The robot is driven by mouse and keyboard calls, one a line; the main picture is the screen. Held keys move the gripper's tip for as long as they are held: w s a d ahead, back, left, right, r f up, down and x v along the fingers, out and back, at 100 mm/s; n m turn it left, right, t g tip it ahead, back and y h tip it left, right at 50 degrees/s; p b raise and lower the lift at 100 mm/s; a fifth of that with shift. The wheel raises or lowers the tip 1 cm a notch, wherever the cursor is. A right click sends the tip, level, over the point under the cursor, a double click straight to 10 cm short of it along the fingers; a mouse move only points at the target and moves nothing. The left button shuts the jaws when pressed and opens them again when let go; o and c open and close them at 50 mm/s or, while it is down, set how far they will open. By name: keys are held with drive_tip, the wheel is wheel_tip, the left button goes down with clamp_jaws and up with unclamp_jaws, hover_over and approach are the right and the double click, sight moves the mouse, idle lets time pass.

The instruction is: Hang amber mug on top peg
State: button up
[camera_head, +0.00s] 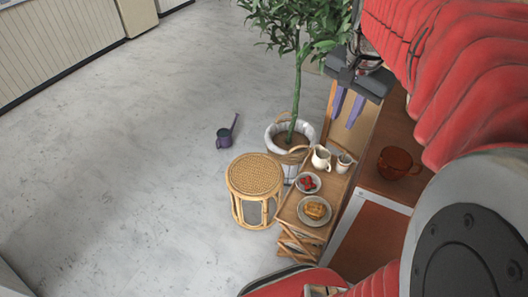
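The amber mug (394,163), a dark reddish-brown translucent cup, stands on the brown cart top (387,132) at the right. Its handle points right, close to the edge of my grey and red arm. My gripper (345,112) is up and left of the mug in the picture, with two purple fingers pointing down. The fingers are apart with nothing seen between them. No peg can be made out in this view; my red-sleeved arm hides much of the right side.
A wicker side cart (289,213) holds a toast plate (301,219), a strawberry bowl (300,187) and white jugs (321,158). The floor at left is clear.

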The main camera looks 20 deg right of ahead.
drive_tip(key=s+a+f+n+t, duration=0.2)
drive_tip(key=a+n, duration=0.4)
drive_tip(key=a, duration=0.4)
drive_tip(key=s+a+f+n+t+y, duration=0.1)
drive_tip(key=s+a+n, duration=0.4)
drive_tip(key=a, duration=0.5)
drive_tip(key=shift+f+n+t, duration=0.4)
drive_tip(key=shift+f+n, duration=0.35)
drive_tip(key=shift+n, duration=0.25)
drive_tip(key=shift+o, duration=0.3)
drive_tip(key=shift+s, duration=0.1)
